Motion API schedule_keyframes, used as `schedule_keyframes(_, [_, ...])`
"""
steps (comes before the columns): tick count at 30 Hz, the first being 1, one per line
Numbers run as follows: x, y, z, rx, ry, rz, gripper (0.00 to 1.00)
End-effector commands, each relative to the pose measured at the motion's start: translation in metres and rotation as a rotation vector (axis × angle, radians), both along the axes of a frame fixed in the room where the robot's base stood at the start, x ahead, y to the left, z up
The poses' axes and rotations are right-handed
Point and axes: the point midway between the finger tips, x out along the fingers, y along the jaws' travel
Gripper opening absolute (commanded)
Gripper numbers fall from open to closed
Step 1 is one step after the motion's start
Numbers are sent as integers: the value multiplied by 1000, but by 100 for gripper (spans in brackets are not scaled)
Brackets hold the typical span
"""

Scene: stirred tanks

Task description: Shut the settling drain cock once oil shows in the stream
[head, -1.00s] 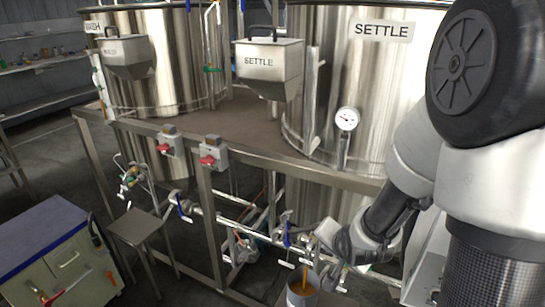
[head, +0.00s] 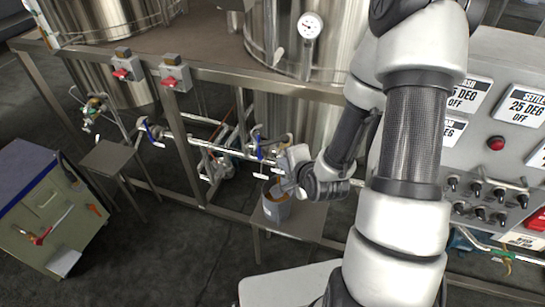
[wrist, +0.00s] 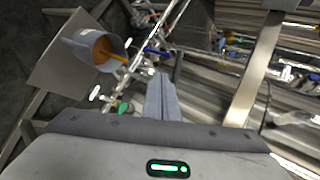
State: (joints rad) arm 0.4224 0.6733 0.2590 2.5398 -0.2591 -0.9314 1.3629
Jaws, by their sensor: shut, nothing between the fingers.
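The settling tank (head: 318,45) is the large steel vessel with a dial gauge. Below it, a pipe carries a blue-handled valve (head: 257,146), near my gripper (head: 285,166). A grey bucket (head: 276,211) with orange-brown liquid stands beneath on a small metal stand. In the wrist view an orange-amber stream (wrist: 118,60) runs at the mouth of the bucket (wrist: 76,46). My gripper (wrist: 162,84) is shut and empty there, with its fingers beside the pipework. A blue handle (wrist: 156,50) shows just past the fingertips; I cannot tell whether they touch it.
A control panel (head: 490,145) with switches and a red button stands at right. Another blue-handled valve (head: 150,132) is on the pipe at left. Red switches (head: 122,74) sit on the frame rail. A blue-topped cabinet (head: 40,205) and a stool (head: 106,157) stand at left.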

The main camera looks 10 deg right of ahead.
Motion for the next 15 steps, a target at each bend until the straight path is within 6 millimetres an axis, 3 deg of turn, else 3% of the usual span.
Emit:
schedule_keyframes(1, [4, 0, -9, -2, -6, 1, 0])
schedule_keyframes(13, [17, 3, -19, -4, -4, 0, 0])
schedule_keyframes(15, [28, 5, -24, -2, 1, 1, 0])
